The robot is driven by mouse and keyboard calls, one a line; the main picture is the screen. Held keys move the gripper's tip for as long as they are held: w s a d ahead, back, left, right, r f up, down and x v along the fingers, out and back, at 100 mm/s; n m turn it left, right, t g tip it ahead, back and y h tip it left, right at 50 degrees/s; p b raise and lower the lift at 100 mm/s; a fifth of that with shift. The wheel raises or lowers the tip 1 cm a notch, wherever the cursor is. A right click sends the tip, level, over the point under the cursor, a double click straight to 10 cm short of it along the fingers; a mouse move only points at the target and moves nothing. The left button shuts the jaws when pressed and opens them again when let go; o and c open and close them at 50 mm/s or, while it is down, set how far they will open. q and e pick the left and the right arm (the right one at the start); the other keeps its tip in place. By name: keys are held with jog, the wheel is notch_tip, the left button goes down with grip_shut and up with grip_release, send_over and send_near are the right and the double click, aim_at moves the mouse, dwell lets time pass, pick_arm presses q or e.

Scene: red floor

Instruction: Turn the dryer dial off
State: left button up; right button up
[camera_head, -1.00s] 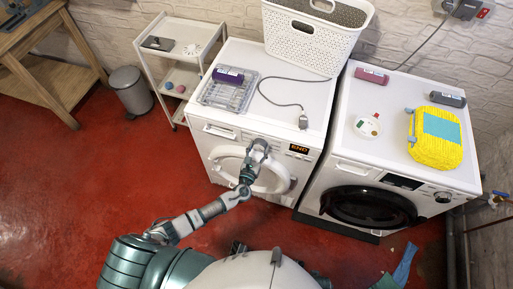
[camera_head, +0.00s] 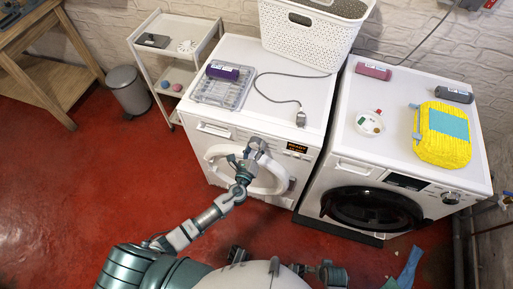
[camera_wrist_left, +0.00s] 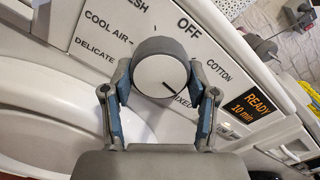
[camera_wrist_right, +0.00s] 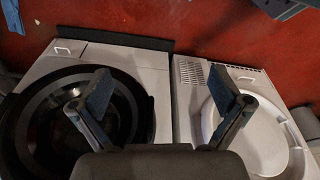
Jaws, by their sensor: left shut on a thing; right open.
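The dryer (camera_head: 310,110) is the white machine on the left, with a round white door (camera_head: 214,165) on its front. Its round grey dial (camera_wrist_left: 158,75) shows in the left wrist view, with a dark mark near its lower right, toward MIXED. The OFF label is above right of the dial. The display (camera_wrist_left: 248,106) reads READY 10 min. My left gripper (camera_wrist_left: 160,80) is shut on the dial, one finger on each side; in the head view (camera_head: 256,146) it hides the dial. My right gripper (camera_wrist_right: 161,88) is open and empty, above the machine fronts in the right wrist view.
A black-doored washer (camera_head: 395,180) stands right beside the dryer. On the tops are a white basket (camera_head: 305,35), a clear tray (camera_head: 222,92), a cable and a yellow bundle (camera_head: 443,150). A trolley (camera_head: 155,55) and bin (camera_head: 130,90) stand left. Red floor is open in front.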

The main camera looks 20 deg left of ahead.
pick_arm(q)
jog(key=n+b, duration=0.3)
jog(key=n, duration=0.4)
jog(key=shift+f, duration=0.1)
jog(key=shift+n+b, duration=0.4)
jog(key=shift+n, duration=0.7)
jog(key=n, duration=0.2)
jog(key=shift+n, duration=2.2)
jog(key=n, duration=0.2)
jog(key=shift+n+p, duration=0.3)
jog(key=shift+n, duration=0.1)
jog(key=shift+s+n, duration=0.1)
jog(key=shift+n, duration=0.7)
pick_arm(e)
notch_tip(320, 180, up, 9)
jog(key=shift+s, duration=0.3)
